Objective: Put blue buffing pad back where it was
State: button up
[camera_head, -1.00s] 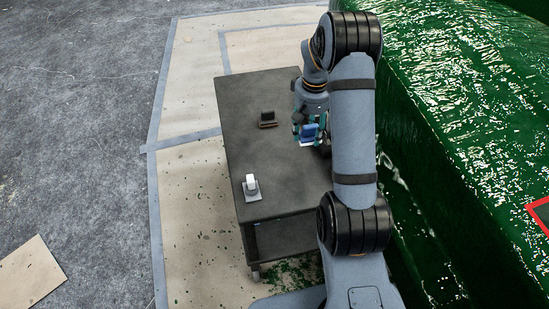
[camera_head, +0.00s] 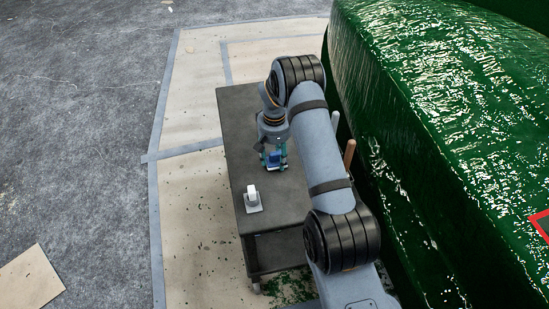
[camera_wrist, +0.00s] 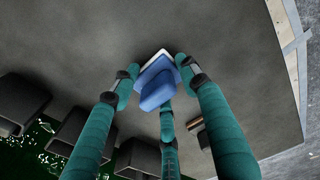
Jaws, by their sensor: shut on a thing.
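The blue buffing pad (camera_wrist: 157,90) has a blue grip on top and a white edge below. It is held between the teal fingers of my gripper (camera_wrist: 160,75). In the head view, my gripper (camera_head: 273,163) is shut on the blue pad (camera_head: 275,157) over the middle of the dark cart top (camera_head: 236,115). I cannot tell whether the pad touches the cart top.
A white-grey tool (camera_head: 252,198) stands near the cart's front left. A small brownish object (camera_wrist: 194,125) lies close to one finger. Several dark blocks (camera_wrist: 72,130) line one cart edge. Upright handles (camera_head: 349,154) stand at right, beside the green hull (camera_head: 440,130).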

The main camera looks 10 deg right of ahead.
aim_at(275, 155)
jog(key=shift+f, duration=0.2)
jog(key=o, duration=1)
jog(key=shift+o, duration=0.2)
jog(key=shift+r, duration=0.15)
jog(key=r, duration=0.4)
jog(key=r+p, duration=0.1)
jog(key=r, duration=0.7)
jog(key=shift+s+a, duration=0.1)
jog(key=shift+s, duration=0.3)
